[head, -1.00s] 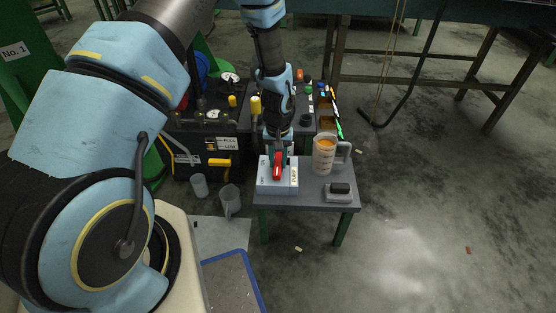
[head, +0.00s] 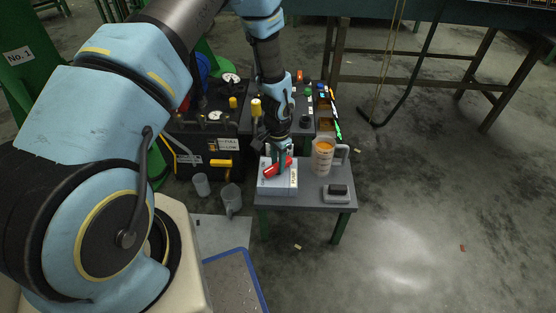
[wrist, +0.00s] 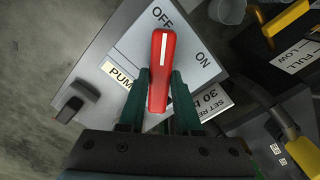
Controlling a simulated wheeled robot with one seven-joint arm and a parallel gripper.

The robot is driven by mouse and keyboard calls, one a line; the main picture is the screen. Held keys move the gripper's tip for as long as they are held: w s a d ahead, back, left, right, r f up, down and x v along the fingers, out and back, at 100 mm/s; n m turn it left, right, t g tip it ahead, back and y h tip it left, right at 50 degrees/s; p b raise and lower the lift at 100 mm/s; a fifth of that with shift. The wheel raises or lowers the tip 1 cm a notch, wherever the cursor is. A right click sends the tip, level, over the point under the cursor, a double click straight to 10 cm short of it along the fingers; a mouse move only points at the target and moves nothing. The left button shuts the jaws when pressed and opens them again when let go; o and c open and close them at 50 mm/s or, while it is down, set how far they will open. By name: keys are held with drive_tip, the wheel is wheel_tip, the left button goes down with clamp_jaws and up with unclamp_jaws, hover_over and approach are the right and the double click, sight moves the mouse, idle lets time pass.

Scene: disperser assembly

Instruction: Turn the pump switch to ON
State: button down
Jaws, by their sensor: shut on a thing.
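The pump switch is a red bar handle (wrist: 161,75) with a white stripe, on a light box (wrist: 118,62) marked OFF, ON and PUMP. In the wrist view the striped end points up, close beside the OFF label (wrist: 162,17); the ON label (wrist: 203,60) is to its right. My gripper (wrist: 160,88) is shut on the handle, a dark green finger on each side. In the head view the handle (head: 275,169) lies slanted across the top of the box (head: 277,186), under my gripper (head: 283,158).
The box sits on a small grey table (head: 305,203). A measuring jug of orange liquid (head: 323,157) and a black-topped block (head: 337,192) stand to its right. Machinery with gauges (head: 205,130) is behind; clear cups (head: 231,198) stand left on the floor.

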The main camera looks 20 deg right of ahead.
drive_tip(key=m+p, duration=0.1)
drive_tip(key=m, duration=0.3)
drive_tip(key=shift+r+m, duration=0.1)
drive_tip(key=shift+m, duration=0.2)
drive_tip(key=shift+m+p, duration=0.75)
drive_tip(key=shift+m, duration=1.05)
drive_tip(key=c, duration=0.6)
unclamp_jaws()
wheel_tip(320, 180, up, 11)
drive_tip(key=p, duration=0.1)
drive_tip(key=shift+f, duration=0.2)
